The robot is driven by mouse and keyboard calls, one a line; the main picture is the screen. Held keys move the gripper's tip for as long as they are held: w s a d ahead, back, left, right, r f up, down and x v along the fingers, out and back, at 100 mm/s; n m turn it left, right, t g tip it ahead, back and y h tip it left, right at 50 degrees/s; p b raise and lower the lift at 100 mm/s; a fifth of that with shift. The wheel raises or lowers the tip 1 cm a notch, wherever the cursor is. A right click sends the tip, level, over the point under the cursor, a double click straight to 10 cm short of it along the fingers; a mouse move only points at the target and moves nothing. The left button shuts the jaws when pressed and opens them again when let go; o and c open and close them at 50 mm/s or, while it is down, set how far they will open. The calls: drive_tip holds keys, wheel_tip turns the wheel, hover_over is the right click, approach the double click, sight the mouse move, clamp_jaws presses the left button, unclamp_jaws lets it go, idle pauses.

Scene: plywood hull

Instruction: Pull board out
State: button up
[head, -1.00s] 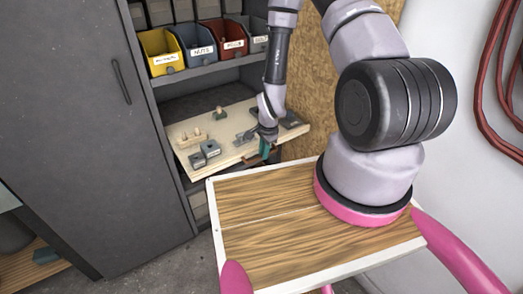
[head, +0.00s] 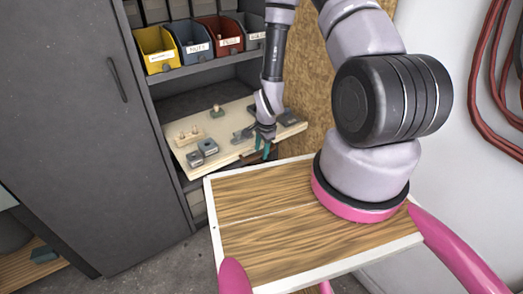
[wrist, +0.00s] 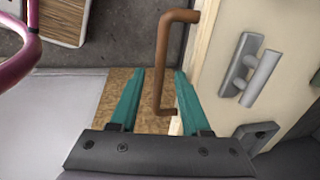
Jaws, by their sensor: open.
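The board (head: 235,125) is a pale wooden panel on a shelf of the grey cabinet, jutting out past the shelf front. Its brown bar handle (wrist: 163,62) is on the front edge and also shows in the head view (head: 251,156). My gripper (head: 263,148) is open at this handle, with teal fingers. In the wrist view, my gripper (wrist: 160,78) has one finger on each side of the bar, with the bar's lower end near the right finger. No grip on the handle shows. I cannot tell how deep the bar sits between the fingers.
Grey metal blocks (head: 208,147) and wooden pegs (head: 188,134) stand on the board. Coloured bins (head: 157,50) fill the shelf above. A closed cabinet door (head: 70,130) is at left. A chipboard panel (head: 320,100) stands close on the right. Bare floor shows below.

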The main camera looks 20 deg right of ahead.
wheel_tip(320, 180, up, 10)
drive_tip(key=s, duration=0.2)
drive_tip(key=shift+d+r, duration=0.2)
drive_tip(key=shift+d, duration=0.15)
wheel_tip(320, 180, up, 27)
drive_tip(key=w+d+n+t, duration=0.1)
drive_tip(key=w+n+t, duration=0.15)
drive_tip(key=n, duration=0.25)
drive_tip(key=s+d+r+n+t, duration=0.1)
drive_tip(key=s+r+n, duration=0.1)
drive_tip(key=s+r, duration=0.6)
drive_tip(key=s+d+r+n+t+y, duration=0.1)
drive_tip(key=s+r+n, duration=0.2)
drive_tip(key=s+r, duration=0.5)
wheel_tip(320, 180, up, 2)
drive_tip(key=shift+s+r+t, duration=0.2)
drive_tip(key=shift+r+t, duration=0.05)
drive_tip(key=shift+t, duration=0.1)
idle(0.7)
